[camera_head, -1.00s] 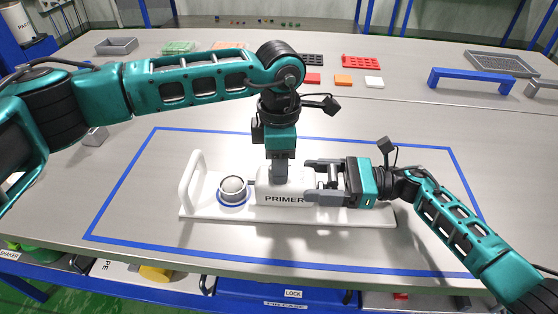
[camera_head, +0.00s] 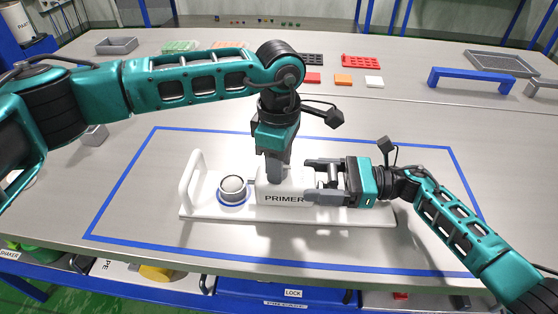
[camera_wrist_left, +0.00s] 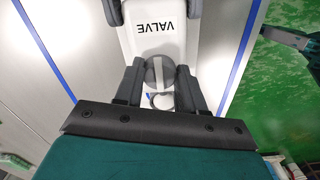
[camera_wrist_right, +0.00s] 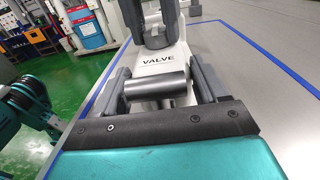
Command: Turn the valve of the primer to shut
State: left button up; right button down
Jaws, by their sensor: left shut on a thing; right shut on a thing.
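The primer is a white unit with a PRIMER-labelled body (camera_head: 284,199) on a flat white base. My left gripper (camera_head: 273,176) reaches down from above onto the body's top. In the left wrist view its fingers are shut on the round grey valve knob (camera_wrist_left: 160,71), which has a lighter stripe, beside the VALVE label (camera_wrist_left: 165,27). In the head view the knob is hidden by the fingers. My right gripper (camera_head: 315,180) is shut at the body's right end. The right wrist view shows it around a grey metal cylinder (camera_wrist_right: 156,84), in front of the VALVE label (camera_wrist_right: 160,59).
The base has a white handle (camera_head: 190,180) at its left end and a round metal cup (camera_head: 232,187) with a blue ring. Blue tape (camera_head: 130,179) frames the work area, mostly clear around the unit. Trays and a blue bracket (camera_head: 472,77) stand at the back.

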pick_arm(q)
jog(key=shift+r, duration=0.1)
jog(key=o, duration=1.1)
jog(key=shift+c, duration=0.2)
notch_tip(320, 180, up, 12)
pick_arm(e)
grip_release()
